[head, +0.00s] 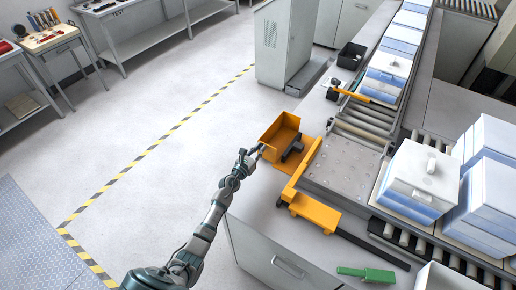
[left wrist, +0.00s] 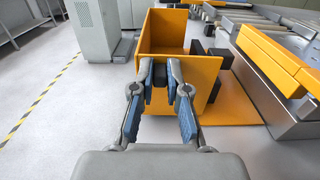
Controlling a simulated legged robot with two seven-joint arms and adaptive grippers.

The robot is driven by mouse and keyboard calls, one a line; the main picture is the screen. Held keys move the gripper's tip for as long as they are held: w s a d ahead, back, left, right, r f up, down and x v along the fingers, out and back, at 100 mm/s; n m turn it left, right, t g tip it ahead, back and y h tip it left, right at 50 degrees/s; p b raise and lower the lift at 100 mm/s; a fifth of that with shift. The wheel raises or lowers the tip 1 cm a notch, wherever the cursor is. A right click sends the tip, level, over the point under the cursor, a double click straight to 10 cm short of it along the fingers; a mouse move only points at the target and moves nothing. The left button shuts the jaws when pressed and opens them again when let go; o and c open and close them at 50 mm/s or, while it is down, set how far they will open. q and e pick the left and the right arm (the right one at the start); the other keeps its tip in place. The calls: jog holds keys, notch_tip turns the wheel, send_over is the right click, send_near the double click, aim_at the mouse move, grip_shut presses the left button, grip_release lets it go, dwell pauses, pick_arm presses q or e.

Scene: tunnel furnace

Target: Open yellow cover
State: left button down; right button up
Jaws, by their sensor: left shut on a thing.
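The yellow cover (head: 281,135) is an orange-yellow, open-sided box shape at the left edge of the workbench. It also shows in the left wrist view (left wrist: 205,75), straight ahead of my left gripper. My left gripper (head: 259,150) is at the cover's near side. In the left wrist view its fingers (left wrist: 160,75) are closed on a small dark part at the cover's near edge, which they mostly hide. My right gripper is not in view.
A yellow guide bar (head: 315,210) lies right of the cover, beside a metal plate (head: 345,165) and roller conveyor. White-and-blue boxes (head: 418,180) stand on the conveyor. A green-handled tool (head: 366,274) lies on the bench. A grey cabinet (head: 286,40) stands behind; the left floor is clear.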

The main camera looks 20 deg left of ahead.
pick_arm(q)
jog(key=c, duration=1.2)
grip_release()
jog(key=shift+o, duration=0.2)
jog(key=s, duration=0.4)
jog(key=s+a, duration=0.1)
jog(key=s, duration=0.3)
jog(key=s+a, duration=0.1)
jog(key=s, duration=0.3)
jog(key=shift+f, duration=0.1)
